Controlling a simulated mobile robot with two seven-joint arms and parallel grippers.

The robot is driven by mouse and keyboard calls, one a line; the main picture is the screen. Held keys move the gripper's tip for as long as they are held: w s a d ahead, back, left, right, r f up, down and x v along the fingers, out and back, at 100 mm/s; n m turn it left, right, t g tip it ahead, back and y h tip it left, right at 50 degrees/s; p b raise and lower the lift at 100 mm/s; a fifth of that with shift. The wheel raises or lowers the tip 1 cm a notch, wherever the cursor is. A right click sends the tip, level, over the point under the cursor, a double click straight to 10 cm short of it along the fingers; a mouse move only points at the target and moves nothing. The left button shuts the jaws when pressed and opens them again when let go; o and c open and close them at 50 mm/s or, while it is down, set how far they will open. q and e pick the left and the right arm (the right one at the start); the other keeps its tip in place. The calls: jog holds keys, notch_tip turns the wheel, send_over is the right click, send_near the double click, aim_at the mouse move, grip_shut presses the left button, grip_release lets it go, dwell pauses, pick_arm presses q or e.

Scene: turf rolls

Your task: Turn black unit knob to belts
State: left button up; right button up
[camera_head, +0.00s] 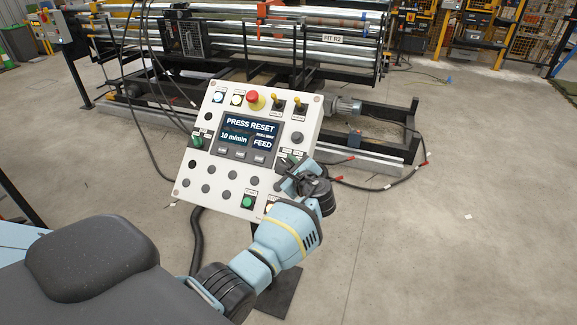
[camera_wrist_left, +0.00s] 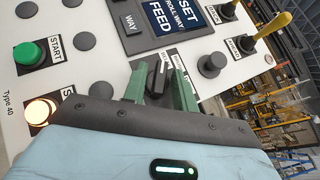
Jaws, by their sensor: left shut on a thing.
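The pale control panel (camera_head: 225,185) stands tilted on a post in the middle of the head view. My left gripper (camera_head: 289,167) is at its right edge, with my forearm coming up from below. In the left wrist view the green fingers of the gripper (camera_wrist_left: 158,88) stand on either side of a black knob (camera_wrist_left: 157,77) and are shut on it. The knob's pointer has a pale line. Its labels are partly hidden by the fingers. The panel's screen (camera_head: 249,135) reads PRESS RESET, 10 m/min and FEED. My right gripper is not in view.
A red mushroom button (camera_head: 255,100) and yellow-tipped levers line the panel's top. A green START button (camera_wrist_left: 29,53) and a lit button (camera_wrist_left: 38,111) are near the gripper. A roller machine (camera_head: 290,45) stands behind.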

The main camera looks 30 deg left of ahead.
pick_arm(q)
jog(key=shift+n, duration=0.3)
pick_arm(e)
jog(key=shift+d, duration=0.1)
pick_arm(q)
jog(key=o, duration=0.6)
jog(key=shift+o, duration=0.2)
jog(key=v, duration=0.8)
jog(key=shift+p, duration=0.4)
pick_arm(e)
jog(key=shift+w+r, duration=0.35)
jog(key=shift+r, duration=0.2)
pick_arm(q)
jog(key=shift+w, duration=0.1)
